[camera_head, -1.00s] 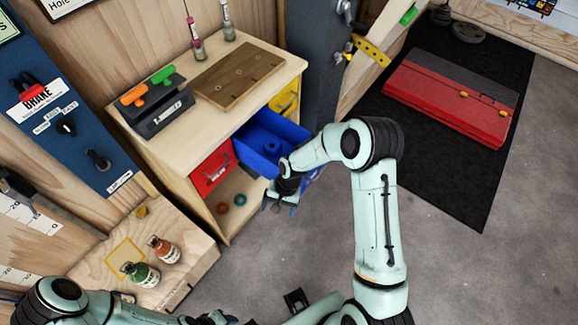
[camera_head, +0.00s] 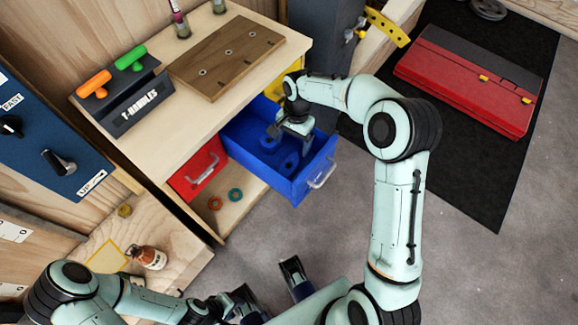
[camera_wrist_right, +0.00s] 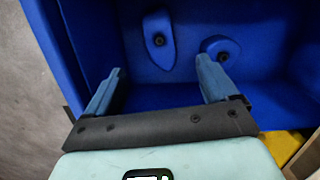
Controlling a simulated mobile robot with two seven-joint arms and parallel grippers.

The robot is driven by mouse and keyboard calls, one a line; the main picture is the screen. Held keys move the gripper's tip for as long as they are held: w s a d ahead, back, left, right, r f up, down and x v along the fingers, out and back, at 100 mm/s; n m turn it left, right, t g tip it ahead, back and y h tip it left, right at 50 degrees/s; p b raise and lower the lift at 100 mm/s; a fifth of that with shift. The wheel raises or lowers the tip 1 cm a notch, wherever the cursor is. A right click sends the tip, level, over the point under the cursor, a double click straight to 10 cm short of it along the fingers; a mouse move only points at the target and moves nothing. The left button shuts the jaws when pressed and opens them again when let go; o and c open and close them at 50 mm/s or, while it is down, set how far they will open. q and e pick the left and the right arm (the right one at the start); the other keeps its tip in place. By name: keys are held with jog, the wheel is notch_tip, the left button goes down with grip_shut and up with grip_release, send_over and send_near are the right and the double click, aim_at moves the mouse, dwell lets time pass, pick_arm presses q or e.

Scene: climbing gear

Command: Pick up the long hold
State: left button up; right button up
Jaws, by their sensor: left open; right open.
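The blue drawer (camera_head: 318,160) is pulled open and holds two blue holds. One is longer, a teardrop-like shape, and looks like the long hold (camera_wrist_right: 158,42); in the head view it is the one nearer the drawer front (camera_head: 290,164). The other hold (camera_wrist_right: 220,47) is rounder and lies deeper in the drawer (camera_head: 267,145). My right gripper (camera_head: 291,140) is over the drawer, open and empty. In the wrist view its two fingers (camera_wrist_right: 160,68) point toward the holds, apart from them. My left gripper (camera_head: 236,304) is open low at the bottom, partly out of clear view.
A red drawer (camera_head: 200,170) is shut beside the blue one, and a yellow drawer (camera_head: 285,84) sits on the other side. The cabinet top carries a wooden board (camera_head: 228,56) and a T-handles rack (camera_head: 125,95). A red case (camera_head: 465,82) lies on the black mat.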

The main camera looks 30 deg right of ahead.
send_over(290, 166)
jog(key=f, duration=0.5)
jog(key=shift+w+d+f, duration=0.2)
jog(key=shift+f, duration=0.2)
jog(key=shift+a+f+b, duration=0.1)
jog(key=shift+f+b, duration=0.4)
jog(key=shift+f, duration=2.35)
jog(key=c, duration=1.3)
